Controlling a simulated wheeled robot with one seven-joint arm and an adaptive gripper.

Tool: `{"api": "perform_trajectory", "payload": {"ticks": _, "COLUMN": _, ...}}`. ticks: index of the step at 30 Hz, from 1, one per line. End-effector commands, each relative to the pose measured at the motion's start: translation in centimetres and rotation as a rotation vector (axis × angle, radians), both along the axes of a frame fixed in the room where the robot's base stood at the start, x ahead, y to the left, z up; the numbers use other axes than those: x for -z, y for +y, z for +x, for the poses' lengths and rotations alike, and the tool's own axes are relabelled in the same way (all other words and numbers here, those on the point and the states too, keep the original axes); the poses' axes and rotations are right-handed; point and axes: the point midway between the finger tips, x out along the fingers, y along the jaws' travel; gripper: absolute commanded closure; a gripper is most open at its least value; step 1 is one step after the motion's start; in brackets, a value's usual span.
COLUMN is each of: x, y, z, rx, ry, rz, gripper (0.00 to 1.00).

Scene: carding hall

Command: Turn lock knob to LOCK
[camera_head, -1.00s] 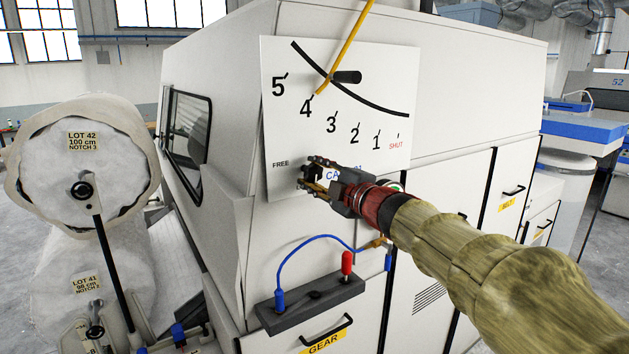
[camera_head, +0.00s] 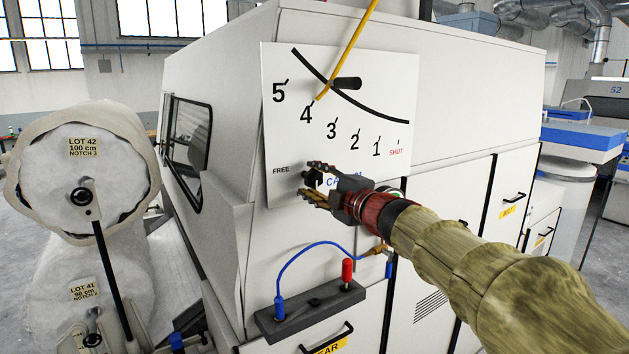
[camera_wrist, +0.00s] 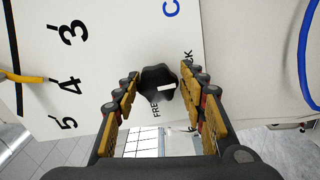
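The black lock knob (camera_wrist: 158,78) is on the white panel (camera_wrist: 105,70) in the wrist view. It has a white mark on its face. The word FREE is printed beside it, below in that view, and part of the word LOCK shows by the right finger. My gripper (camera_wrist: 159,82) is open, with one finger on each side of the knob and small gaps showing between them. In the head view my gripper (camera_head: 312,181) is at the panel's lower left, right of the FREE label, and mostly covers the knob.
A yellow lever (camera_head: 346,48) crosses the numbered scale above, with a black peg (camera_head: 346,83) beside it. Below, a blue cable (camera_head: 318,240) arches from a dark block (camera_head: 312,307) with a red plug (camera_head: 347,272). Cotton rolls (camera_head: 85,185) stand at left.

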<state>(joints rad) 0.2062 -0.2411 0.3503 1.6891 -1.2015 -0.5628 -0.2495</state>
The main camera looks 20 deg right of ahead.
Motion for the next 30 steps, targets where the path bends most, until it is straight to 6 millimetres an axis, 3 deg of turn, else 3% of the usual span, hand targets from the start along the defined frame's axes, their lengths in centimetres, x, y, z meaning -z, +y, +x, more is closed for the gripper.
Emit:
{"api": "perform_trajectory", "payload": {"ticks": 5, "x": -0.1, "y": 0.0, "z": 0.0, "rx": 0.0, "ry": -0.002, "rz": 0.001, "gripper": 0.48}}
{"api": "perform_trajectory", "payload": {"ticks": 17, "x": -0.3, "y": -0.3, "z": -0.8, "rx": 0.002, "ry": -0.004, "rz": 0.001, "gripper": 0.48}}
{"api": "perform_trajectory", "payload": {"ticks": 30, "x": -0.3, "y": -2.9, "z": -8.6, "rx": 0.004, "ry": -0.004, "rz": -0.001, "gripper": 0.48}}
